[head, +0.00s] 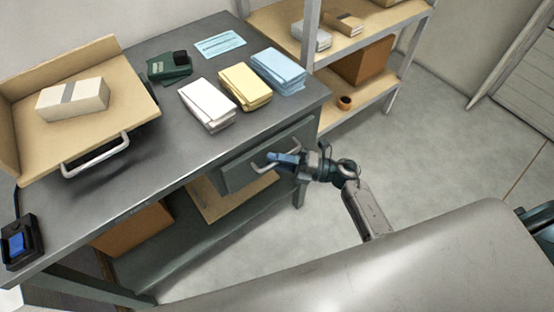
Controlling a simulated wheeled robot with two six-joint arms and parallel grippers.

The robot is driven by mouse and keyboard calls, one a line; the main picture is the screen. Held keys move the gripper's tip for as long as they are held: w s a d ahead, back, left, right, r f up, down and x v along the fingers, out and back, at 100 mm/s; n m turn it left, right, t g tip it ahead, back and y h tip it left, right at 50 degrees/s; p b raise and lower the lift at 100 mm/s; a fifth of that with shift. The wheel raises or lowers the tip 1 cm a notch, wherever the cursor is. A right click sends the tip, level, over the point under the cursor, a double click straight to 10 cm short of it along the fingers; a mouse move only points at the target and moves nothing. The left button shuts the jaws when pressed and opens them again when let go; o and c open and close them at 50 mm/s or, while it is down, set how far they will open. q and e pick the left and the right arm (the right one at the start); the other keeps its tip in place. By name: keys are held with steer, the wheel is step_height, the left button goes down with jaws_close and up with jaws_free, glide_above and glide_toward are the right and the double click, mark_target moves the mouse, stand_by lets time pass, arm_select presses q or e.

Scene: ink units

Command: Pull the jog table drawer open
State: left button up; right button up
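The dark grey jog table (160,186) runs across the left and middle of the head view. Its grey drawer (236,176) is under the top at the right end, and its front looks about level with the table's edge. A pale bar handle (257,166) is on the drawer front. My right gripper (283,158) is at the handle, its bluish fingers overlapping the right part of the bar. The fingers and wrist hide some of the handle, and I cannot tell whether they are closed around it. My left gripper is not in view.
On the table are white (207,104), yellow (245,86) and blue (278,70) paper stacks, a green device (169,67) and a tilted wooden tray (124,89). A shelf rack (364,105) stands behind. Floor (440,150) at right is clear.

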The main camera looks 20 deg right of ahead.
jaws_close()
steer(key=shift+s, duration=0.1)
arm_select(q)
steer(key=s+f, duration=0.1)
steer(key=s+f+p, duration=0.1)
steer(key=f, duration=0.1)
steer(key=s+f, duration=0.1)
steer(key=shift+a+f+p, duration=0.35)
arm_select(e)
steer(key=s+d, duration=0.4)
steer(key=s, duration=0.6)
steer(key=s+d, duration=0.3)
steer(key=s, duration=0.8)
steer(key=shift+d, duration=0.4)
steer(key=shift+s, duration=0.1)
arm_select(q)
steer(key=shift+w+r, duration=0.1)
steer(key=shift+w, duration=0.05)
arm_select(e)
jaws_free()
steer(key=shift+d, duration=0.1)
